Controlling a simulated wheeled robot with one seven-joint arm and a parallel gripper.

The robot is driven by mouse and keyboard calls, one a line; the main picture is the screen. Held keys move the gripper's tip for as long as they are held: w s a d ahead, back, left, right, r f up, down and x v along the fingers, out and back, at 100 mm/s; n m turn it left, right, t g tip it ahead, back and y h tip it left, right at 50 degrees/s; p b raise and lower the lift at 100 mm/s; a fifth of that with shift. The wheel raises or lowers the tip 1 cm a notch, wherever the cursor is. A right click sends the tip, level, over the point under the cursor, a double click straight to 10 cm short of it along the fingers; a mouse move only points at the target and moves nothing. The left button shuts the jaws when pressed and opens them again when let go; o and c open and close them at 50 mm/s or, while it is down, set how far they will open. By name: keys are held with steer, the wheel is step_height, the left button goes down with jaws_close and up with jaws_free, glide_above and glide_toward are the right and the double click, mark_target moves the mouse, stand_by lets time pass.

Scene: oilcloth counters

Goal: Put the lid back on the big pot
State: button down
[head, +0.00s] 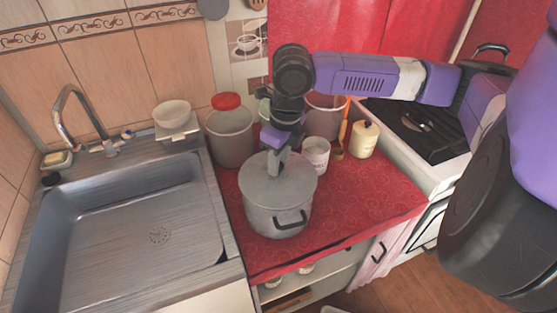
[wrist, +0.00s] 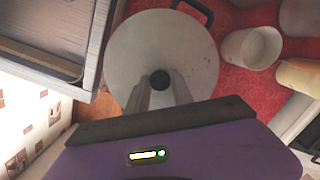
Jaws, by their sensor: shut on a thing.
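The big pot (head: 277,222) is a grey metal pot with dark handles, standing on the red counter beside the sink. Its flat grey lid (head: 298,187) covers the pot's top; whether it is fully seated I cannot tell. In the wrist view the lid (wrist: 193,52) is a round grey disc with a dark knob (wrist: 160,79) in its middle. My gripper (head: 275,170) points down over the lid's centre. In the wrist view my gripper (wrist: 160,84) has its fingers shut on the knob. One pot handle (wrist: 193,12) shows past the lid's edge.
A white mug (head: 316,155) and a cream canister (head: 364,140) stand right of the pot. A bucket with a red top (head: 232,135) is behind it. The sink (head: 130,225) lies left, the stove (head: 420,130) right. Red counter (head: 350,205) is clear at front right.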

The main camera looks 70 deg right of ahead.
steer(key=c, duration=1)
jaws_free()
steer(key=shift+c, duration=0.2)
steer(key=shift+o, duration=0.2)
steer(key=o, duration=0.4)
steer(key=shift+o, duration=0.2)
steer(key=shift+r, duration=0.1)
steer(key=shift+r+p, duration=2.75)
steer(key=shift+r, duration=0.7)
